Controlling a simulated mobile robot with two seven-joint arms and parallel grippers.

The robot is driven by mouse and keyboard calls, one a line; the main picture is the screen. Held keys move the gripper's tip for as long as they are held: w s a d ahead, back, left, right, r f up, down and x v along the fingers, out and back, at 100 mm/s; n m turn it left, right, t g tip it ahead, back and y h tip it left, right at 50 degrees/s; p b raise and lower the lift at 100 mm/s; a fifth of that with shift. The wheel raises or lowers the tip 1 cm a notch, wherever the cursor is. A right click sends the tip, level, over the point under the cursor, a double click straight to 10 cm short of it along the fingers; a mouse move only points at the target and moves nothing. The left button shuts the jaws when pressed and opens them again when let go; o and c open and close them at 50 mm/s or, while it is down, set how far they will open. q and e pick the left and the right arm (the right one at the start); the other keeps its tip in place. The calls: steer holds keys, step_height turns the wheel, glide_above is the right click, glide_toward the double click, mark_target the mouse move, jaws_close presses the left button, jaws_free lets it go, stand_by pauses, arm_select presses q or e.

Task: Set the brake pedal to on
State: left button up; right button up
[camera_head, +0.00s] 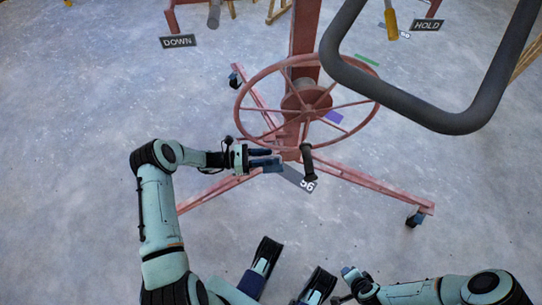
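I cannot pick out the brake pedal for certain in the head view. A red panel lift (303,40) stands in the middle, with a large red spoked hand wheel (240,103) and a dark crank handle (308,162) at the wheel's lower rim. My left gripper (272,160) is just left of this handle, its dark blue fingers pointing right with a gap between them, and it appears empty. My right gripper (350,284) is low in the picture, right of centre, away from the lift, and its fingers are too unclear to judge.
The lift's red legs (370,184) spread over the grey floor and end in dark casters (414,218). A thick dark bar (400,98) looms at upper right. A DOWN sign (178,42), a HOLD sign (427,25) and a yellow handle (391,24) show at the top. The left floor is clear.

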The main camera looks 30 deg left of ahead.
arm_select(q)
steer(key=shift+x, duration=1.2)
jaws_close()
